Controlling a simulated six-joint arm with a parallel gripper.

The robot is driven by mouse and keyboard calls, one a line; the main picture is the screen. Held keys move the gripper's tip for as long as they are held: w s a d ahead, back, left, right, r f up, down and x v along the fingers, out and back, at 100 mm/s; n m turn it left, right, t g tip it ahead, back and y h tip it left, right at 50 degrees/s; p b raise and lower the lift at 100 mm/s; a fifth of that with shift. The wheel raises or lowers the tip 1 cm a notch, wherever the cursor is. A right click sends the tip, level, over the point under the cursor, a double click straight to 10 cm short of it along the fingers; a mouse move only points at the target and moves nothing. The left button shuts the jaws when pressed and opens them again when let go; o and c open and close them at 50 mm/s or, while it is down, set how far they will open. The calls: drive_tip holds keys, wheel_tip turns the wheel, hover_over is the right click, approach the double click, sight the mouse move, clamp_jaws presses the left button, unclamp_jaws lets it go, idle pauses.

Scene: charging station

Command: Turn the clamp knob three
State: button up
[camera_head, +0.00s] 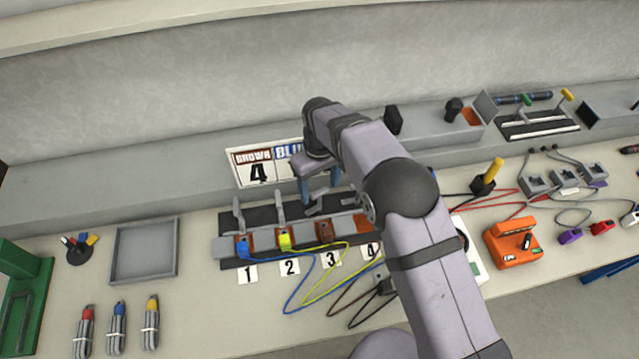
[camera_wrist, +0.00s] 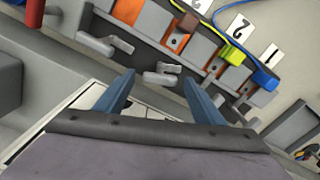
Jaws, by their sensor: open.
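The grey clamp block (camera_head: 225,247) bears a row of clamps marked with number cards 1 to 4. The grey clamp knob three (camera_wrist: 163,79) is a small lever-like handle, in line with the brown connector (camera_wrist: 188,22) in the wrist view. It lies between and just beyond my fingertips. In the head view, knob three (camera_head: 317,208) is partly hidden by my arm. My gripper (camera_head: 320,192) is open with its blue fingers apart. In the wrist view, the fingers (camera_wrist: 159,80) flank the knob; I cannot tell whether they touch it.
Another clamp knob (camera_wrist: 105,43) is on the left in the wrist view. Upright knobs one (camera_head: 238,213) and two (camera_head: 280,206) stand left of my gripper. A sign card (camera_head: 257,168) leans behind. Blue, yellow and brown cables run forward. A grey tray (camera_head: 145,250) is at left.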

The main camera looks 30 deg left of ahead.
drive_tip(key=c, duration=1)
drive_tip(key=shift+m+b, duration=0.7)
drive_tip(key=shift+m, duration=1.6)
drive_tip(key=shift+c, duration=0.2)
drive_tip(key=o, duration=1)
drive_tip(key=shift+o, duration=0.2)
drive_tip(key=shift+r+b, duration=1.25)
drive_tip(key=shift+r, duration=2.45)
